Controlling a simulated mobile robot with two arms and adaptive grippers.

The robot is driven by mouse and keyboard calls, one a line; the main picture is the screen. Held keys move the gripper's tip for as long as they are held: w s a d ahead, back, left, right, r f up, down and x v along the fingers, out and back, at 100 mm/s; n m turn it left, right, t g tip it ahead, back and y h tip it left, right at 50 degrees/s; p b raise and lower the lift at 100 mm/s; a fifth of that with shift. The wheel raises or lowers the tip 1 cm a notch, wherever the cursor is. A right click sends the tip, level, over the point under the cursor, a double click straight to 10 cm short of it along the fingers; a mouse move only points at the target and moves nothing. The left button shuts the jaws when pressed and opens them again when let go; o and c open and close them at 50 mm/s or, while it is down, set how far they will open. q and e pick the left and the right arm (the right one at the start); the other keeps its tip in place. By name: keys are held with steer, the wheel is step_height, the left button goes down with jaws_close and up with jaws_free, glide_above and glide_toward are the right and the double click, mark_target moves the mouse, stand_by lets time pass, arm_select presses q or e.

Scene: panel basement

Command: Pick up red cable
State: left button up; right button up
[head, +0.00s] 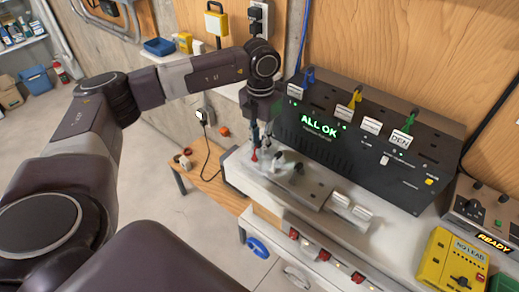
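My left gripper (261,148) points down over the left part of the pale workbench, in front of the left end of the black panel. A small red piece (254,156), which may be the red cable's end, shows right at its fingertips. I cannot tell whether the fingers are closed on it or only beside it, and no length of red cable can be made out. The black panel (311,148) shows a green "ALL OK" and has blue, yellow and green cable plugs (355,99) along its top. My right gripper is not in view.
A grey metal plate with white blocks (340,199) lies on the bench in front of the panel. A yellow "NO LEAD" meter (446,262) and a "READY" box (480,215) stand at the right. A low wooden bench (212,183) is at the left, above open floor.

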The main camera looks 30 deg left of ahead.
arm_select(q)
jaws_close()
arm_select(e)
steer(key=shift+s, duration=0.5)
arm_select(q)
steer(key=shift+r, duration=0.1)
steer(key=shift+r, duration=0.35)
step_height(320, 180, up, 12)
steer(key=r+b, duration=0.1)
steer(key=b, duration=0.3)
step_height(320, 180, up, 6)
steer(key=p, duration=0.2)
glide_above(260, 141)
steer(key=shift+r, duration=0.15)
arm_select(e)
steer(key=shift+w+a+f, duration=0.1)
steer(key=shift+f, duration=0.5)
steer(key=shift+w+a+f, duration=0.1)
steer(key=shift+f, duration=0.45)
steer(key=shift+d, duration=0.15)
